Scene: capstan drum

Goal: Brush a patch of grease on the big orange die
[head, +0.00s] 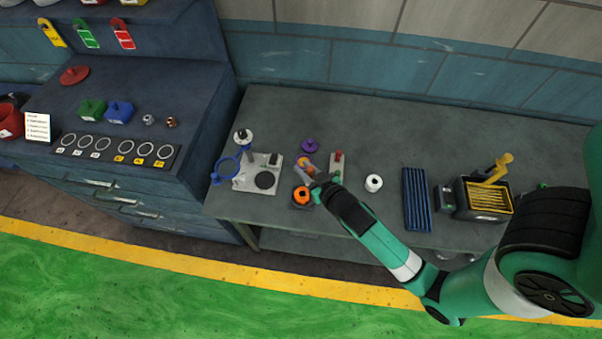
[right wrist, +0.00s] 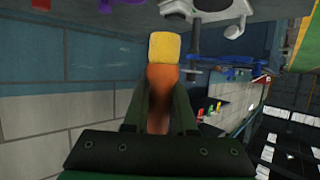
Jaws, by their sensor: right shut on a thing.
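The big orange die (head: 302,196) looks like a round orange piece with a dark centre. It sits on a dark square base (head: 301,205) near the front of the bench. My right gripper (head: 316,180) is just above and right of it in the head view. The gripper is shut on a brush (right wrist: 160,85) with an orange handle and a pale yellow tip, which points away from the fingers in the right wrist view. The brush looks apart from the die, but I cannot tell the gap. Grease is not discernible on the die. My left gripper is not in view.
Left of the die stands a pale plate fixture (head: 241,184) with a blue ring (head: 226,170). A purple piece (head: 309,146) and a red-topped post (head: 338,157) are behind. A white spool (head: 373,183), blue ribbed mat (head: 417,199) and yellow-slatted box (head: 511,201) stand right.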

